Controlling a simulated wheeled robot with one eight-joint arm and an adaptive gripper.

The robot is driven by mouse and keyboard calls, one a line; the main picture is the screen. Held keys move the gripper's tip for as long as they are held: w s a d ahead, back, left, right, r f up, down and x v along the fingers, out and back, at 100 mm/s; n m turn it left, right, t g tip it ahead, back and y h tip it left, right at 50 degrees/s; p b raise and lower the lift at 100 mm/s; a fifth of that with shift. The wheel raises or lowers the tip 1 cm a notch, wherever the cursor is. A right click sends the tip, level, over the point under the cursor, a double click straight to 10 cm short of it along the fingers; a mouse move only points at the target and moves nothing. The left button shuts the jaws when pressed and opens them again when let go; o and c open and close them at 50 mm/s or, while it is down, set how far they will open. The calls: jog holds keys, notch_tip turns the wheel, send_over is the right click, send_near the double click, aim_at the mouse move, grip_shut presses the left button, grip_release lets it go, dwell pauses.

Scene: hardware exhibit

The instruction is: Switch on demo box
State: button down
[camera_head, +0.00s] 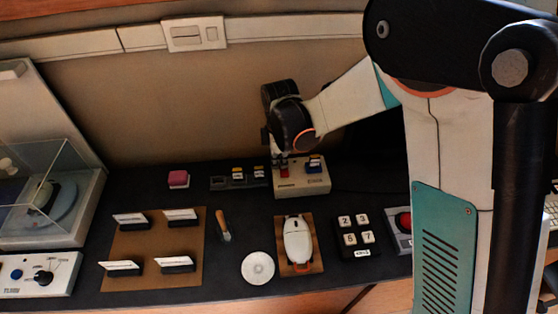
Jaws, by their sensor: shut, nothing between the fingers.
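My gripper (281,160) points down at the red switch, shut and empty. Its fingertips are small and dark, so I cannot tell whether they touch the switch. I cannot tell the switch's position.
Left of the box are a switch strip (237,182) and a pink block (178,179). In front are a white mouse (297,241), a white disc (257,268), a number keypad (358,236) and a brown board (153,248). A red-button box (404,222) is at right.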

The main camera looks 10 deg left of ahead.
jog(key=shift+w+f+g, duration=0.3)
jog(key=shift+f, duration=0.05)
jog(key=shift+s, duration=0.15)
jog(key=shift+s+d, duration=0.15)
jog(key=shift+s, duration=0.45)
jog(key=shift+w+r, duration=0.15)
jog(key=shift+r, duration=0.35)
notch_tip(320, 180, up, 13)
jog(key=w+p, duration=0.2)
jog(key=p, duration=0.3)
jog(key=shift+w+a, duration=0.2)
jog(key=shift+a, duration=0.15)
